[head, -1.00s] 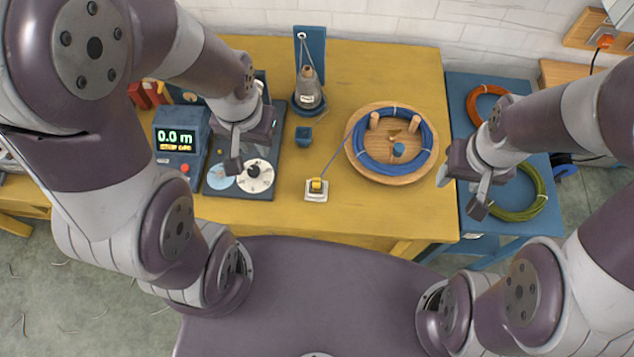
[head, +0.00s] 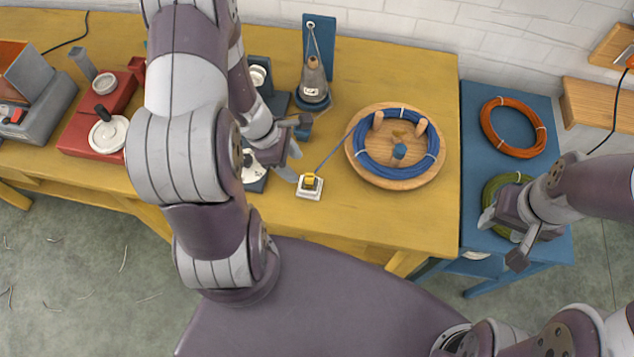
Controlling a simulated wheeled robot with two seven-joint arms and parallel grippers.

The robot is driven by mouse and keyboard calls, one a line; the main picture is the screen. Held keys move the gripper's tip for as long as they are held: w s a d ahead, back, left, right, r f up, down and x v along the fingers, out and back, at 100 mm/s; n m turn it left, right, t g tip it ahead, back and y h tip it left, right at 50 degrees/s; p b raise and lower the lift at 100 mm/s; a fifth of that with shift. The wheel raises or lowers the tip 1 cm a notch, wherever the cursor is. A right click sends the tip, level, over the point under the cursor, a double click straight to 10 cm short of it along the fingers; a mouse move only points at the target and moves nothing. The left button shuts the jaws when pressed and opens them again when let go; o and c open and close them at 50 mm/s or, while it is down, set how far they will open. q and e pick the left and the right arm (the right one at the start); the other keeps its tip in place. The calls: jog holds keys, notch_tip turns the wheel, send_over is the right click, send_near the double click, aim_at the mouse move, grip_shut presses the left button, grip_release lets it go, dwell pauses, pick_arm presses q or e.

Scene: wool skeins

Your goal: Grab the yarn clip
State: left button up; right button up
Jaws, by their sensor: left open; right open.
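The yarn clip (head: 310,181) is a small yellow piece on a white square base, near the front middle of the yellow table. A blue strand runs from it up to the blue skein (head: 374,162) on the round wooden winder (head: 435,173). My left gripper (head: 290,164) is open, just left of the clip and slightly behind it. I cannot tell whether its fingers touch anything. My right gripper (head: 500,240) is open and empty, over the front of the blue side table, partly covering a green skein (head: 495,190).
A red device (head: 75,135) and a grey machine (head: 45,105) stand at left. An orange skein (head: 487,125) lies on the blue table (head: 550,105). The yellow table's front (head: 370,235) is clear.

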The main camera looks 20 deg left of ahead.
aim_at(308, 176)
pick_arm(q)
jog(key=x, duration=0.5)
jog(key=b+x, duration=0.1)
jog(key=x, duration=0.2)
jog(key=shift+w+d, duration=0.2)
jog(key=shift+w, duration=0.2)
jog(key=shift+f, duration=0.25)
jog(key=shift+w+d, duration=0.1)
grip_shut()
